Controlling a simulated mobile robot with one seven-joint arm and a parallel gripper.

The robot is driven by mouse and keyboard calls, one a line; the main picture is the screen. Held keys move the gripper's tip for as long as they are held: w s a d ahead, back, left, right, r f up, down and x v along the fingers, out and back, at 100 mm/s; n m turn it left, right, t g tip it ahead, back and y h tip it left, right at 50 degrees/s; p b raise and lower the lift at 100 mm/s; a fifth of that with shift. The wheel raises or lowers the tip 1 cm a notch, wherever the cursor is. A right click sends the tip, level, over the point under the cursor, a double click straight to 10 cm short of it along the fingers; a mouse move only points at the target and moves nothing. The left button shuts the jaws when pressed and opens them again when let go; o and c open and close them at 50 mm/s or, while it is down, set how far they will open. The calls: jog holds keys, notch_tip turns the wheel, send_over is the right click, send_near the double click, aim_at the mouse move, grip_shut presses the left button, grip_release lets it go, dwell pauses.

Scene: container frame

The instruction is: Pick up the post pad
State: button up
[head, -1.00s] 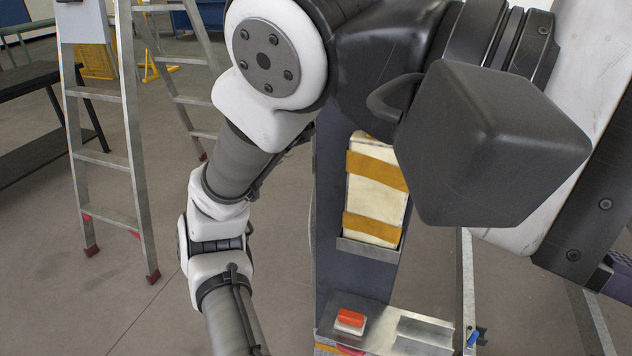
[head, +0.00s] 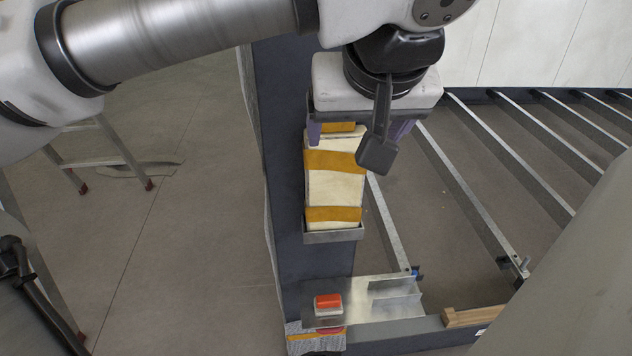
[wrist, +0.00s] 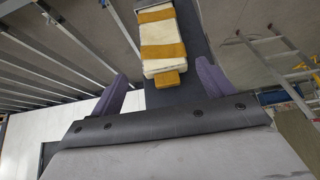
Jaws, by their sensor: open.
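The post pad (head: 335,187) is a cream, upright block with orange straps. It stands in a metal holder (head: 333,235) on the dark post (head: 283,155). It also shows in the wrist view (wrist: 162,38), with an orange tab at its near end. My gripper (head: 357,131) is at the pad's top end, pointing down, with its purple fingers spread. In the wrist view my gripper (wrist: 158,84) is open and empty, with the pad's tab lying between the lines of the two fingers. A dark part of my wrist hides the pad's upper right edge in the head view.
A metal shelf (head: 385,312) with a red-orange block (head: 328,303) on it sits low on the post. Metal beams (head: 460,195) run off to the right. A wooden piece (head: 475,317) lies at lower right. A ladder (head: 95,155) stands at left, and open floor lies between.

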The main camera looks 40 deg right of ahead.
jog(key=w+d+f+p, duration=0.1)
jog(key=w+d, duration=0.1)
jog(key=w, duration=0.1)
jog(key=w+d+f+p, duration=0.1)
jog(key=w+d+f, duration=0.1)
jog(key=w, duration=0.2)
jog(key=w+d+f+p, duration=0.1)
jog(key=w+d, duration=0.2)
jog(key=w, duration=0.1)
jog(key=shift+w+d+f, duration=0.1)
jog(key=shift+w+f, duration=0.05)
jog(key=shift+w, duration=0.05)
jog(key=shift+c, duration=0.3)
jog(key=c, duration=1.3)
